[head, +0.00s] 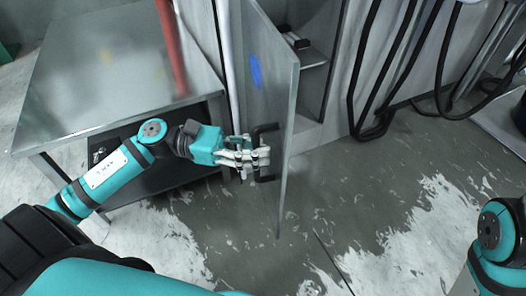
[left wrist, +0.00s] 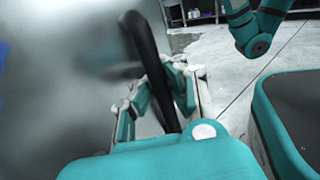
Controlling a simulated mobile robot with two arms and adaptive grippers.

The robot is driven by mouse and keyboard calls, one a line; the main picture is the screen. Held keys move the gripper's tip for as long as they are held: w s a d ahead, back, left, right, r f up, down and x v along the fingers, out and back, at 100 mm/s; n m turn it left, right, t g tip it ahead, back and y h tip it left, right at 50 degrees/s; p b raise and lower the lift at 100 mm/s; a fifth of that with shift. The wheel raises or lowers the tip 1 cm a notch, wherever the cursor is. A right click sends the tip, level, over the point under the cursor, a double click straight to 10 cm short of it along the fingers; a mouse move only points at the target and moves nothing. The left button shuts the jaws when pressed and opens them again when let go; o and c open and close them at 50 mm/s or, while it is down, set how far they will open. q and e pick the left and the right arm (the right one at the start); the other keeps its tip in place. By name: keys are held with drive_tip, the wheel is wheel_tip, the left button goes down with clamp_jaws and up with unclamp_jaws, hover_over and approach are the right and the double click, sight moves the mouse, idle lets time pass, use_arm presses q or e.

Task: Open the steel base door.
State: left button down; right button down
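The steel base door (head: 268,85) is a grey panel with a blue mark near its top. It stands swung out from its cabinet in the head view, and part of the cabinet's inside shows behind it. A black bar handle (head: 265,178) is on its left-hand face. My left gripper (head: 258,152) is at this handle, its fingers closed around the bar. In the left wrist view the handle (left wrist: 145,50) passes between the fingers of the gripper (left wrist: 162,92), and the door (left wrist: 60,90) fills the left side, blurred. My right gripper is out of view.
A steel table (head: 115,60) with a red pipe stands left of the door. A shelf (head: 312,57) shows inside the cabinet. Black hoses (head: 375,80) hang at the right and reach the floor. The patchy grey floor (head: 370,190) right of the door is mostly clear.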

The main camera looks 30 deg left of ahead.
use_arm(q)
drive_tip(key=shift+w+a+r, duration=0.1)
drive_tip(key=shift+w+a, duration=0.1)
drive_tip(key=shift+w, duration=0.05)
drive_tip(key=c, duration=1.3)
unclamp_jaws()
drive_tip(key=shift+s+d, duration=0.1)
drive_tip(key=v, duration=1.2)
